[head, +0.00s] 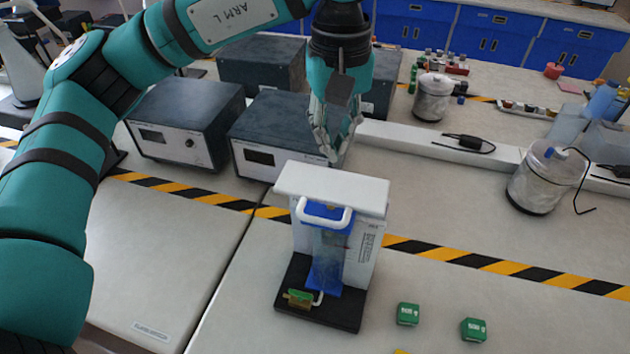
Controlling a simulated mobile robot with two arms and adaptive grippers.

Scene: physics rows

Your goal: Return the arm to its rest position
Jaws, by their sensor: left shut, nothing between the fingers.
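My left arm (60,200) is teal and comes in from the left, bending over the bench. My left gripper (332,155) points down, shut and empty, just above and behind the white top of a small device (335,187). The device has a black base, a blue part with a white handle in its front, and a small green and brass-coloured piece on the base at its left. I cannot tell whether the fingertips touch the device. My right gripper is not in view.
Two green blocks (408,314) (473,329) lie right of the device. Grey instrument boxes (187,120) stand behind it. A white raised strip (440,141) crosses the bench, with clear jars (540,180) near it. Striped tape (480,263) marks the bench; its front right is mostly free.

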